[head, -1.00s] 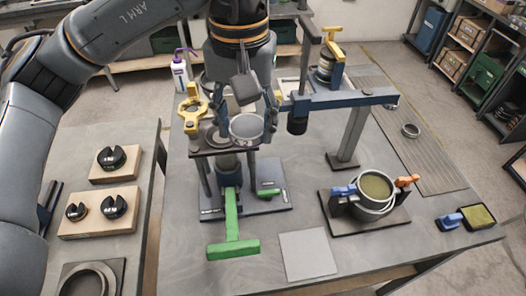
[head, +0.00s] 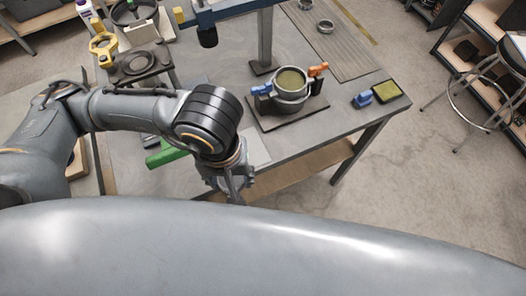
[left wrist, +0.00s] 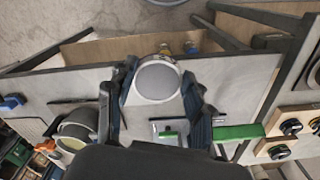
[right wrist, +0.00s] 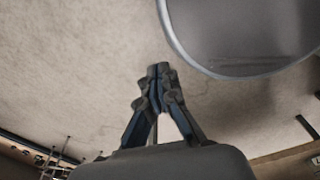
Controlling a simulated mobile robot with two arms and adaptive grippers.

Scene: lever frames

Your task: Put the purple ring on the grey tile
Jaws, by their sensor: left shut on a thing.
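No purple ring shows in any view. My left gripper (left wrist: 158,100) is shut on a round, silver-rimmed piece with a grey face (left wrist: 157,82), held between its fingers. The grey tile (head: 258,152) is a pale square on the table, partly hidden by my left arm in the head view. In the left wrist view, a pale surface that looks like the tile shows beneath the held piece. In the head view, my left gripper (head: 234,188) points down by the table's front edge, and its tips are hidden. My right gripper (right wrist: 158,75) has its fingertips together, with nothing between them.
A sand-filled round container (head: 291,84) with blue and orange clamps stands on a dark plate. A blue-handled pad (head: 378,94) lies at the right edge. A green lever (left wrist: 238,132) is beside the tile. A blue beam (head: 236,12) stands behind.

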